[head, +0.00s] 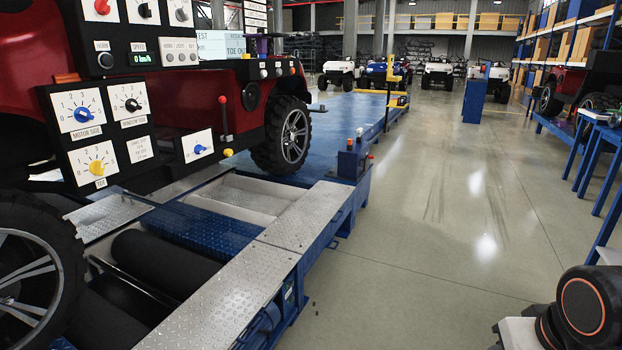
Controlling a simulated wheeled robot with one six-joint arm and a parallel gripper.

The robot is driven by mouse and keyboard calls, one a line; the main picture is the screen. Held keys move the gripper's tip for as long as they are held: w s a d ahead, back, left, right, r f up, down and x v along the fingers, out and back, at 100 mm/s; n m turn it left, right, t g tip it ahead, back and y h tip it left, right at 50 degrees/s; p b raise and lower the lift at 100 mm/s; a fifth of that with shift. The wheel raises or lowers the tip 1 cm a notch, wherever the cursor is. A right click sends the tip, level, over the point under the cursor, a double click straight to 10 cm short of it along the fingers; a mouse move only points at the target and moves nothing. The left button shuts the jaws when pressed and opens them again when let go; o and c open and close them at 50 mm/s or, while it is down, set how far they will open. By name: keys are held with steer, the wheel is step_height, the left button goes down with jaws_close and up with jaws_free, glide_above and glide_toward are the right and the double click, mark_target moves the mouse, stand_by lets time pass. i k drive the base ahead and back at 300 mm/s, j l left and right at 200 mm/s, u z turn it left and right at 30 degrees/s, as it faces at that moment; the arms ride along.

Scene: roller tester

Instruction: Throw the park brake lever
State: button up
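A lever with a red ball knob (222,100) stands upright in front of the red vehicle's side, right of the dial panels. Its thin stem runs down to a small dark base. No label on it is readable, so I cannot tell if it is the park brake lever. My gripper is not in view; only a dark joint of my arm with an orange ring shows at the bottom right, far from the levers.
Dial panels (97,130) hang at the left before the vehicle. A blue roller bed with a tread-plate walkway (235,300) lies below them. A small blue control post (352,160) stands at its right edge. The floor (440,220) to the right is clear.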

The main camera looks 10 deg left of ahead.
mark_target(223, 99)
steer(key=i+l+u, duration=0.2)
steer(key=i+u, duration=0.25)
steer(key=i+l+u, duration=0.45)
steer(key=i, duration=0.15)
steer(key=i+l+u, duration=0.45)
